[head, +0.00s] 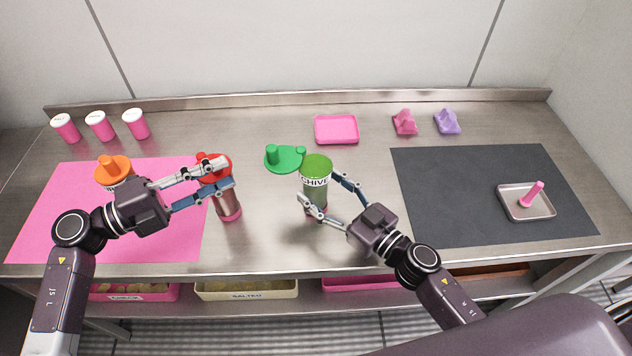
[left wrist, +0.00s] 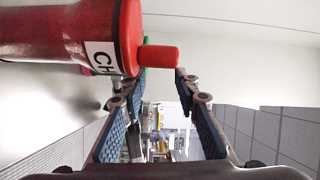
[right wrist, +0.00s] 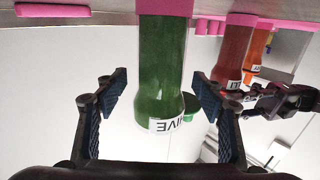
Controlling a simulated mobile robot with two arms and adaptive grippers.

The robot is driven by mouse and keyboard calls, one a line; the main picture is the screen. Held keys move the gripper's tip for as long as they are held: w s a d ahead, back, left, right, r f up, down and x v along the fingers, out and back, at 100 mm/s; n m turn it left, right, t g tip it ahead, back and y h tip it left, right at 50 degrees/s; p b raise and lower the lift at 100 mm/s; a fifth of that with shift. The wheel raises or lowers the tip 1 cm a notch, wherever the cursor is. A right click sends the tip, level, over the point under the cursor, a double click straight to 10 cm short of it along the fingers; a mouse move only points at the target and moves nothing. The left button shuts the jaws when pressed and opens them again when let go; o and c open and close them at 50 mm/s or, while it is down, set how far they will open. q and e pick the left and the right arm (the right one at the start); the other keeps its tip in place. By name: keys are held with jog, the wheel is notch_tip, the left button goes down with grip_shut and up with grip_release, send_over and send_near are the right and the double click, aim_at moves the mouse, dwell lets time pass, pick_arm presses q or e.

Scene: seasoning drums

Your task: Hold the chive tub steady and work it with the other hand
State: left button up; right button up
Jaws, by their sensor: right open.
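The chive tub (head: 315,186) is a green cylinder with a white label and stands upright at the middle of the counter. It also shows in the right wrist view (right wrist: 162,70). My right gripper (head: 320,187) is open, with one finger on each side of the tub and gaps between. A green disc with a knob (head: 285,160) is just left of the tub's top; I cannot tell whether it is attached. My left gripper (head: 228,174) is open by the red lid (head: 212,160) of a red tub (head: 229,204); the lid's red knob (left wrist: 160,58) is near its fingertips.
An orange-lidded tub (head: 113,168) is on the pink mat (head: 60,215). Several pink cups (head: 100,127) stand back left. A pink tray (head: 337,129) and pink and purple holders (head: 405,122) are at the back. The dark mat (head: 440,190) bears a metal tray (head: 513,208) with a pink piece.

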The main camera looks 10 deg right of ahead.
jog(key=shift+x, duration=1.15)
jog(key=shift+c, duration=0.4)
